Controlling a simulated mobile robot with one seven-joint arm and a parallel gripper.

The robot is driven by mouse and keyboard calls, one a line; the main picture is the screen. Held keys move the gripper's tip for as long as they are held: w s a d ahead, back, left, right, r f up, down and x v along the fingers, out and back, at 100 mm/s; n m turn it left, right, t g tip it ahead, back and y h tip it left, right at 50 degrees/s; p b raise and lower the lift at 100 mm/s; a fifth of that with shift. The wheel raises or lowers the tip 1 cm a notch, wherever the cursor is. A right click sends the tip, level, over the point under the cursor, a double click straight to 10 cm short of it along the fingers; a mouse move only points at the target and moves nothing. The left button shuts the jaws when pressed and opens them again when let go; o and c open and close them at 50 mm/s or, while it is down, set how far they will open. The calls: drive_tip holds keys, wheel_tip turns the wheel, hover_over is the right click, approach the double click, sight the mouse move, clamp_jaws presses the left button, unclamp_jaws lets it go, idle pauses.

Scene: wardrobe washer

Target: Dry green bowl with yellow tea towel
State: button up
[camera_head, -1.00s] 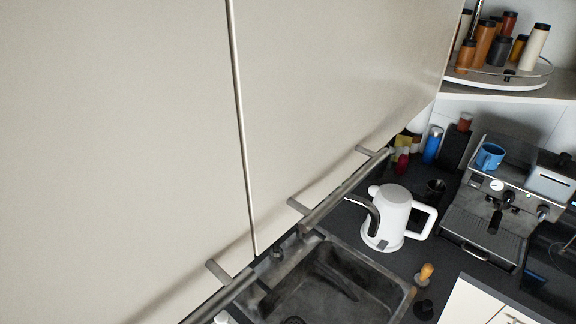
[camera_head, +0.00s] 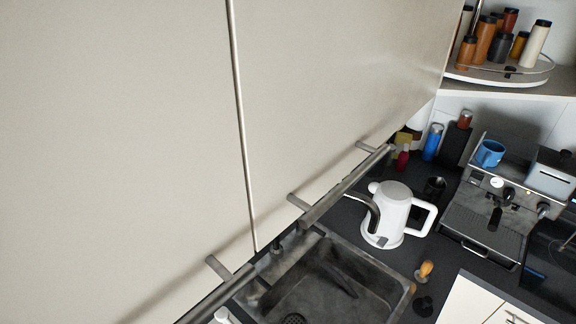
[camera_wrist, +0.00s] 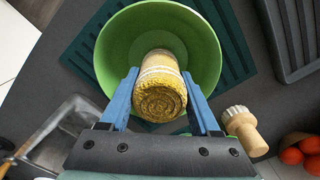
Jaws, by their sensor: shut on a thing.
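In the wrist view the green bowl (camera_wrist: 118,52) sits on a dark ribbed mat, its open inside facing the camera. A rolled yellow tea towel (camera_wrist: 160,80) with pale stripes is between the blue fingers of my gripper (camera_wrist: 162,98). My gripper is shut on the towel. The towel's far end overlaps the bowl's inside in the picture; whether it touches the bowl is hidden. The head view shows neither the bowl, the towel nor my gripper.
A wooden-handled brush (camera_wrist: 243,128) lies right of the bowl, near red-orange fruit (camera_wrist: 300,152). A sink (camera_head: 335,275) is in the counter. A white kettle (camera_head: 393,215) and a coffee machine (camera_head: 495,215) stand beyond it. Large cabinet doors (camera_head: 120,130) with bar handles fill the head view's left.

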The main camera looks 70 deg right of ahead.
drive_tip(key=shift+s+a, duration=0.2)
drive_tip(key=shift+s, duration=0.3)
drive_tip(key=shift+s+a, duration=0.2)
drive_tip(key=shift+s, duration=0.3)
drive_tip(key=shift+r, duration=0.2)
drive_tip(key=shift+r, duration=0.6)
drive_tip(key=shift+r, duration=1.5)
drive_tip(key=shift+r, duration=0.1)
drive_tip(key=shift+r, duration=1.9)
